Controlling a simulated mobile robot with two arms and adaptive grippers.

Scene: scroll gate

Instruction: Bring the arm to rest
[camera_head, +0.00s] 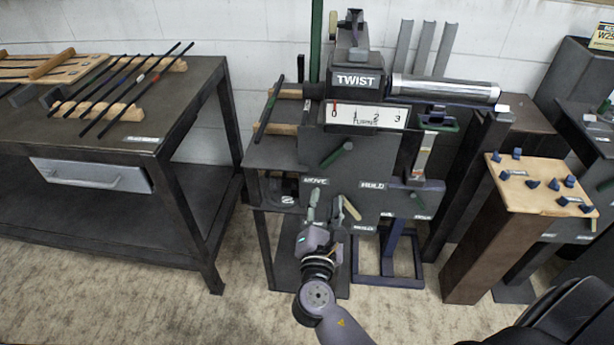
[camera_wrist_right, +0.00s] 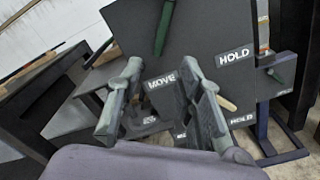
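My right gripper (camera_head: 322,222) is in front of the lower part of the dark machine panel (camera_head: 352,185), below the MOVE label. In the right wrist view its two fingers (camera_wrist_right: 160,110) stand apart with nothing between them, so it is open and empty. The panel with the MOVE and HOLD labels (camera_wrist_right: 235,56) lies beyond the fingers; I cannot tell whether they touch anything. A pale wooden handle (camera_head: 351,208) shows just right of the gripper. My left gripper is not in the head view.
A machine marked TWIST (camera_head: 356,80) carries a metal cylinder (camera_head: 445,89) and a scale (camera_head: 368,117). A green lever (camera_head: 336,155) sits on the panel. A dark table (camera_head: 195,100) with rods stands left. A wooden-topped stand (camera_head: 515,200) with blue pieces stands right. Floor at the front left is clear.

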